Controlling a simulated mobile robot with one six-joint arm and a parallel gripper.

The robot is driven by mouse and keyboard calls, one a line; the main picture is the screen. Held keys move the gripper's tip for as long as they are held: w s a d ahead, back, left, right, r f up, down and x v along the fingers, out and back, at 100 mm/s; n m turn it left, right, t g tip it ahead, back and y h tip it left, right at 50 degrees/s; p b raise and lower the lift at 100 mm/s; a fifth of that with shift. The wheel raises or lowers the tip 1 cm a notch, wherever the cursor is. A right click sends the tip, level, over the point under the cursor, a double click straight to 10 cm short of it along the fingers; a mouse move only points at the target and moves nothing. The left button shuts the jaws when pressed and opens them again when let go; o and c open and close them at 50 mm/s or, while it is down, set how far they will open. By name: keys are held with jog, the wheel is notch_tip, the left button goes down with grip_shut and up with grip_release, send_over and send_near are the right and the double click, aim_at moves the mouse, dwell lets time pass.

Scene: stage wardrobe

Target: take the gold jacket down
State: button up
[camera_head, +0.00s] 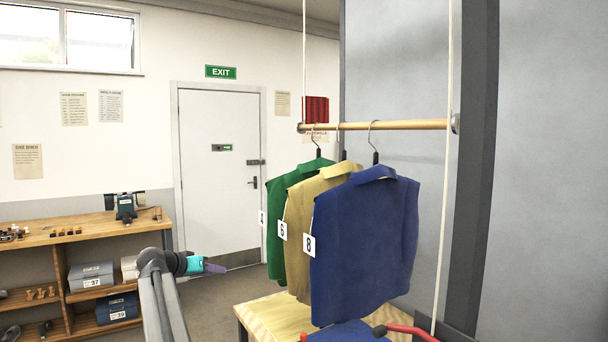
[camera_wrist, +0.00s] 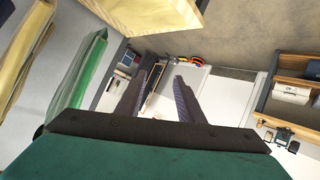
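The gold jacket (camera_head: 303,208) hangs on a wooden rail (camera_head: 400,125), between a green jacket (camera_head: 275,240) and a blue jacket (camera_head: 365,240). The blue jacket hides much of it. A card reading 6 is on its edge. My gripper (camera_head: 216,268) is left of the jackets, near the height of their lower parts, and apart from them. In the wrist view my gripper (camera_wrist: 161,76) has its two fingers apart with nothing visibly held between them. The gold jacket (camera_wrist: 18,60) shows at the left edge there, beside the green jacket (camera_wrist: 80,68).
A pale wooden tabletop (camera_head: 262,322) stands under the jackets, with blue and red items at its right. A rope (camera_head: 444,180) hangs at the rail's right. A workbench (camera_head: 95,228) with shelves and boxes is at left. Floor before the door (camera_head: 218,180) looks clear.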

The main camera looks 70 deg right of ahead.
jog(key=s+d+r+m+g+h, duration=0.1)
jog(key=s+r, duration=0.3)
jog(key=r, duration=0.5)
jog(key=s+d+r+m+g+h, duration=0.1)
jog(key=s+d+r, duration=0.3)
jog(key=r, duration=0.5)
jog(key=s+d+r+m+g+h+p, duration=0.1)
jog(key=s+d+r+m, duration=0.2)
jog(key=r, duration=0.6)
jog(key=shift+s+r, duration=0.35)
jog(key=shift+s, duration=0.55)
notch_tip(320, 180, up, 9)
jog(key=m+g+b, duration=0.1)
jog(key=m+g, duration=0.4)
jog(key=g, duration=0.2)
send_over(303, 183)
jog(key=shift+s+a+y, duration=0.2)
jog(key=shift+y, duration=0.1)
jog(key=shift+t, duration=0.3)
jog(key=shift+w, duration=0.2)
